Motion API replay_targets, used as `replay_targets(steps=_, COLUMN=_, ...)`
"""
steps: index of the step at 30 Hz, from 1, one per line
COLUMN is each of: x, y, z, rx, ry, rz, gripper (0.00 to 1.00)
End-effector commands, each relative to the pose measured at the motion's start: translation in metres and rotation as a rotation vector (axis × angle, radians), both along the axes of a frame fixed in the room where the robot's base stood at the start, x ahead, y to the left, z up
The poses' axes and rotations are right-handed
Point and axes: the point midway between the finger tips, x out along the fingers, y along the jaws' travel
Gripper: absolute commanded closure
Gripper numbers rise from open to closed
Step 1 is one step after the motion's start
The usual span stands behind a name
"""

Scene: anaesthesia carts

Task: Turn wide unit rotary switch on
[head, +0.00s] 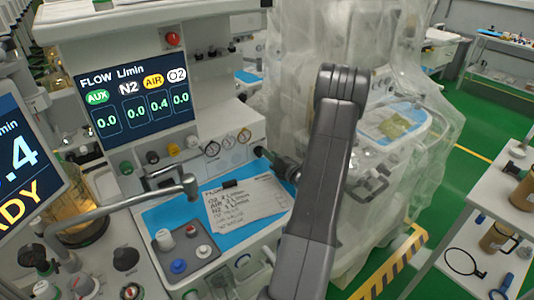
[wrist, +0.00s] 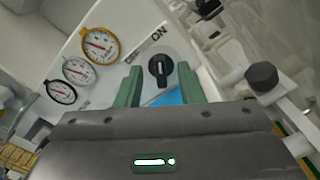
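The rotary switch (wrist: 159,70) is a black knob on the pale front panel of the wide unit. The words OFF and ON are printed beside it in the wrist view, and I cannot tell clearly which one it points to. My gripper (wrist: 157,74) has two green fingers, set apart with one on each side of the knob. I cannot tell whether they touch it. In the head view my gripper (head: 273,161) is at the right end of the gauge panel, and my arm comes in from the lower right.
Several round gauges (wrist: 75,70) sit left of the switch. The flow screen (head: 135,95) shows AUX, N2, AIR and O2 values. A written card (head: 245,205) lies on the blue work surface below. A plastic-draped machine (head: 380,100) stands close on the right.

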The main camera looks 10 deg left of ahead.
Motion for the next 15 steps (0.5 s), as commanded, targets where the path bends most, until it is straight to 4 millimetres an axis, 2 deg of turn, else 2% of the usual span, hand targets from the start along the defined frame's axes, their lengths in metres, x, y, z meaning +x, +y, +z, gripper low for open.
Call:
replay_targets(steps=1, x=-0.008, y=-0.011, z=-0.003, rx=0.001, ry=0.000, rz=-0.006, gripper=0.65)
replay_targets(steps=7, x=-0.041, y=-0.044, z=-0.002, rx=0.000, ry=-0.001, rz=-0.006, gripper=0.65)
replay_targets(steps=15, x=-0.068, y=-0.069, z=-0.001, rx=0.001, ry=-0.001, rz=-0.002, gripper=0.65)
